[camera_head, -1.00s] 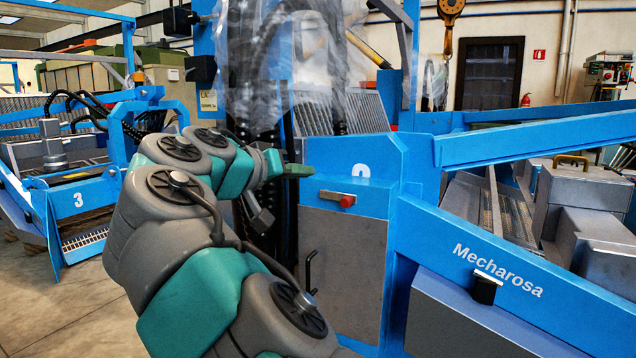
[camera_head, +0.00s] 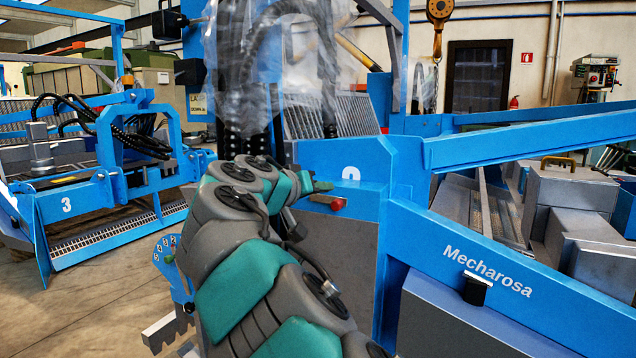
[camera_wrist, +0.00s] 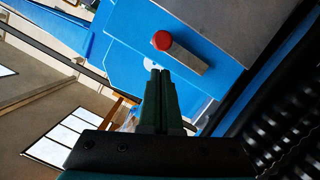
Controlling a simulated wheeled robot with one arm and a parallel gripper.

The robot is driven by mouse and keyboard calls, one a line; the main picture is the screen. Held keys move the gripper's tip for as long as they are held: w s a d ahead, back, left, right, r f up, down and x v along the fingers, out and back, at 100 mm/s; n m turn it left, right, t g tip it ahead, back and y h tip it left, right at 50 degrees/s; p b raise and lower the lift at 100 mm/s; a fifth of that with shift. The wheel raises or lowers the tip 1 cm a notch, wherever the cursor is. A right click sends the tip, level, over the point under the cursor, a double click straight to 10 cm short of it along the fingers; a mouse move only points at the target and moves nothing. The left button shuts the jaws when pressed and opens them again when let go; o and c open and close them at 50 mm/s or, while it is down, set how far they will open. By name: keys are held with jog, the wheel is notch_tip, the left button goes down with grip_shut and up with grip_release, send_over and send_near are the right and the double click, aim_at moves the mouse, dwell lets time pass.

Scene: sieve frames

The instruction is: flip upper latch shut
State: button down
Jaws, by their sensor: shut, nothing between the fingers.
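The upper latch (camera_head: 322,199) is a short grey bar with a red knob at its end, on the blue front of the machine (camera_head: 345,155), above a grey door panel (camera_head: 350,255). In the wrist view the latch (camera_wrist: 188,57) lies slantwise, red knob at its upper left end. My gripper (camera_head: 324,186) is shut and empty. In the head view its green fingers appear just above the latch. In the wrist view the shut fingertips (camera_wrist: 160,73) point at the blue face just below the knob, seemingly apart from the latch.
Black ribbed hoses (camera_wrist: 285,130) run close beside my gripper. Clear plastic sheeting (camera_head: 280,60) hangs behind it. Another blue machine (camera_head: 70,215) stands at the left.

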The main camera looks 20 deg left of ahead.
jog(key=shift+d+f, duration=0.35)
jog(key=shift+f, duration=0.35)
